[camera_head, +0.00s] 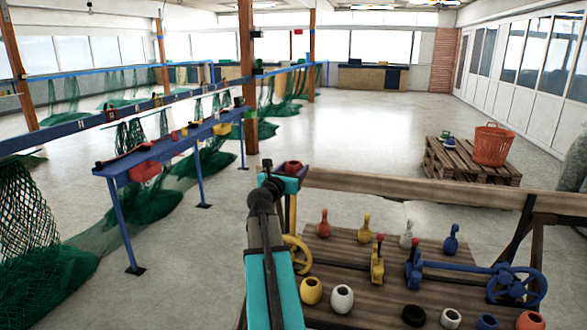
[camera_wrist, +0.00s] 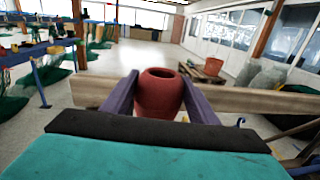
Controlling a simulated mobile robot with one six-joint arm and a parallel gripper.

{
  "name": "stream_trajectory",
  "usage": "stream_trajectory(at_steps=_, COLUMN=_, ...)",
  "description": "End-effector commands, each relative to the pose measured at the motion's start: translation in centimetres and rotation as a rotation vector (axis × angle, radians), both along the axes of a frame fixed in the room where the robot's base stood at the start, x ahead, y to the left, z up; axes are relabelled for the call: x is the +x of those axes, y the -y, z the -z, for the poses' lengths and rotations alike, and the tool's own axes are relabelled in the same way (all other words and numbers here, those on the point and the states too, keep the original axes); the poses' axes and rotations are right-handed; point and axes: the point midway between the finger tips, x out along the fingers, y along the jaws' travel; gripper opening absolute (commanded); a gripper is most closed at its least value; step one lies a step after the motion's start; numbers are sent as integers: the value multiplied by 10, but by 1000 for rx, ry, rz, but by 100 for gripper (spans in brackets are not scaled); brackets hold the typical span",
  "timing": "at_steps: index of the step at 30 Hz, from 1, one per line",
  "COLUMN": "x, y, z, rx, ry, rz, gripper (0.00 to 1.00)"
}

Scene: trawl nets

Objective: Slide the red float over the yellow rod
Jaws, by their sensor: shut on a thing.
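The red float (camera_head: 293,166) is a rounded, barrel-like piece with a dark hole in its top. My gripper (camera_head: 291,175) is shut on it, and it is held upright above the back left of the wooden bench. In the wrist view the float (camera_wrist: 160,96) sits between the two purple fingers of my gripper (camera_wrist: 160,88). A thin upright yellow rod (camera_head: 292,214) shows just below my gripper in the head view, beside my arm. Its upper end is hidden behind the gripper, and I cannot tell the gap between it and the float.
The wooden bench (camera_head: 350,252) carries a yellow wheel (camera_head: 297,256), a blue handwheel (camera_head: 518,285) and several small coloured pegs. Several loose floats, including a yellow one (camera_head: 312,290) and a white one (camera_head: 341,298), lie along its front. A rail (camera_head: 440,192) runs along its back.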

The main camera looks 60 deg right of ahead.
Motion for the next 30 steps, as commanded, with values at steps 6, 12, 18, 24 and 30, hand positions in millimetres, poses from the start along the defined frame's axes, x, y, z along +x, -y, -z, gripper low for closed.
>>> stream_trajectory(at_steps=6, x=0, y=0, z=10, rx=0, ry=0, rz=0, gripper=31)
stream_trajectory(at_steps=12, x=0, y=0, z=13, rx=-1, ry=0, rz=-1, gripper=31)
stream_trajectory(at_steps=18, x=0, y=0, z=13, rx=-1, ry=0, rz=-1, gripper=31)
stream_trajectory(at_steps=24, x=0, y=0, z=13, rx=-1, ry=0, rz=-1, gripper=64)
stream_trajectory(at_steps=30, x=1, y=0, z=13, rx=-1, ry=0, rz=-1, gripper=76)
